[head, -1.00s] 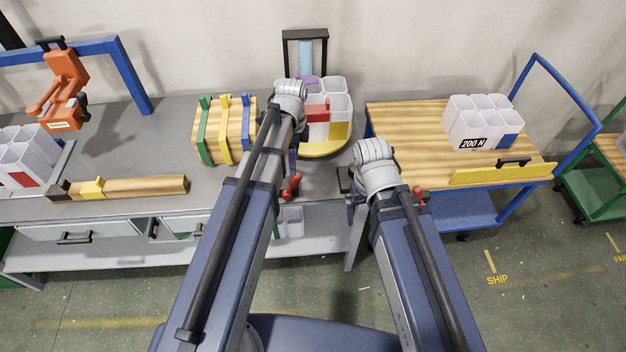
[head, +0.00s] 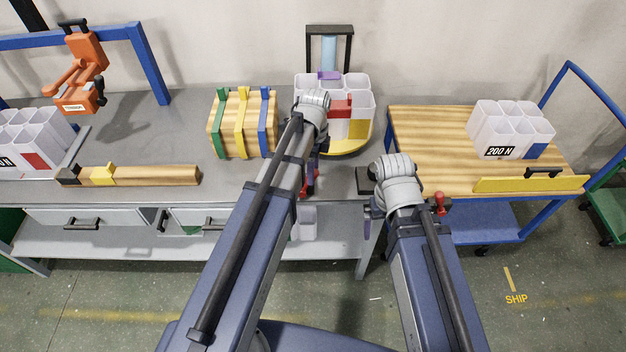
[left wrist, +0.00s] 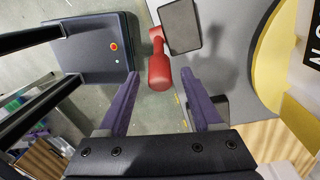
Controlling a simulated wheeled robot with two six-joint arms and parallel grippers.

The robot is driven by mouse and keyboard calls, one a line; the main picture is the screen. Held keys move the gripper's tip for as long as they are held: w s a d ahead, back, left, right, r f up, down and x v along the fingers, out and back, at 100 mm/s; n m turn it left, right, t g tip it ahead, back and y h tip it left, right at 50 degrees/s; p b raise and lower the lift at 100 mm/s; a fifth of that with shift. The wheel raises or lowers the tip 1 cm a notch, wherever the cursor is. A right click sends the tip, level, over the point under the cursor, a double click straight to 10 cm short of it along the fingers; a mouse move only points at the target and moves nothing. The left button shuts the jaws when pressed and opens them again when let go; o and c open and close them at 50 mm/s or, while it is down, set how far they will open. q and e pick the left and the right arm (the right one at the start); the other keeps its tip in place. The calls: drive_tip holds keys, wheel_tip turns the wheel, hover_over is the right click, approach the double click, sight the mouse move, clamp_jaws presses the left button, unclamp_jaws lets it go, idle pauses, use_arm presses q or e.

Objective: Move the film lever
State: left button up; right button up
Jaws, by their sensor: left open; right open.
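A red lever (left wrist: 159,70) with a thick rounded end shows in the left wrist view beside a dark plate (left wrist: 180,26) at the table's front edge. In the head view the red lever (head: 308,184) is partly hidden by my left arm. My left gripper (left wrist: 160,76) is open, with purple fingers on either side of the lever's thick end in the picture; no contact shows, and depth is unclear. In the head view my left gripper (head: 312,160) is mostly hidden behind its wrist. My right gripper (head: 374,208) is open and empty, low by the table's right corner, partly hidden.
A yellow turntable (head: 345,150) carries white bins, with a film stand (head: 330,50) behind it. A strapped wooden crate (head: 243,122) and a wooden bar (head: 150,175) lie to the left. A wood-topped cart (head: 430,150) stands right. A small red part (head: 440,203) shows beside my right wrist.

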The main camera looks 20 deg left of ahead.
use_arm(q)
drive_tip(key=shift+s+f+b, duration=0.1)
drive_tip(key=shift+f+b, duration=0.4)
drive_tip(key=shift+f, duration=0.4)
drive_tip(key=shift+c, duration=0.3)
clamp_jaws()
idle(0.5)
